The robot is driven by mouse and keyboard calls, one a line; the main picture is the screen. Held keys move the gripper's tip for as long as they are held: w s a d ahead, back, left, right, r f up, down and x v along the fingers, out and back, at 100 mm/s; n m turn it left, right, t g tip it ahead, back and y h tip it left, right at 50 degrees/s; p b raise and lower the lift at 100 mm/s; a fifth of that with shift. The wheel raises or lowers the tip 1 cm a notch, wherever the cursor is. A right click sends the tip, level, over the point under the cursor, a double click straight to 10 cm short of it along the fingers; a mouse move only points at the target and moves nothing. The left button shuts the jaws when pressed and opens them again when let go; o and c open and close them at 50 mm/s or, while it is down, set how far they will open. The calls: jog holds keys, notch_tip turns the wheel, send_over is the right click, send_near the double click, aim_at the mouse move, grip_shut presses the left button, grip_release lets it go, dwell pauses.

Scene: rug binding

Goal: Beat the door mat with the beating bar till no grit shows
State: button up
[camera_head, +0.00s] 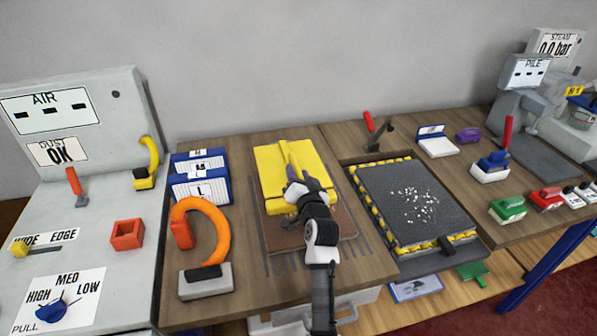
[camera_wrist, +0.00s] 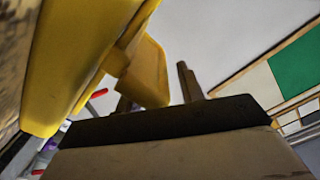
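A dark grey mat (camera_head: 391,192), which I take to be the door mat, lies in a yellow-edged tray on the bench. White grit (camera_head: 416,207) is scattered over its middle and right. My gripper (camera_head: 292,160) is left of this mat, over or against a yellow block-like piece (camera_head: 268,172) on a brown mat (camera_head: 345,220). In the wrist view, two fingers (camera_wrist: 158,92) stand apart with a gap between them. Yellow parts (camera_wrist: 75,60) loom close at the left and partly cover one finger. I cannot tell which thing is the beating bar.
An orange hooped tool (camera_head: 220,228) and blue-white boxes (camera_head: 202,188) are left of my arm. A red-handled lever (camera_head: 368,122) stands behind the tray (camera_head: 465,235). Small coloured brush-like blocks (camera_head: 508,210) sit at the right. A grey AIR panel (camera_head: 125,110) rises at the far left.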

jog(key=shift+w, duration=0.1)
grip_shut()
jog(key=shift+a, duration=0.1)
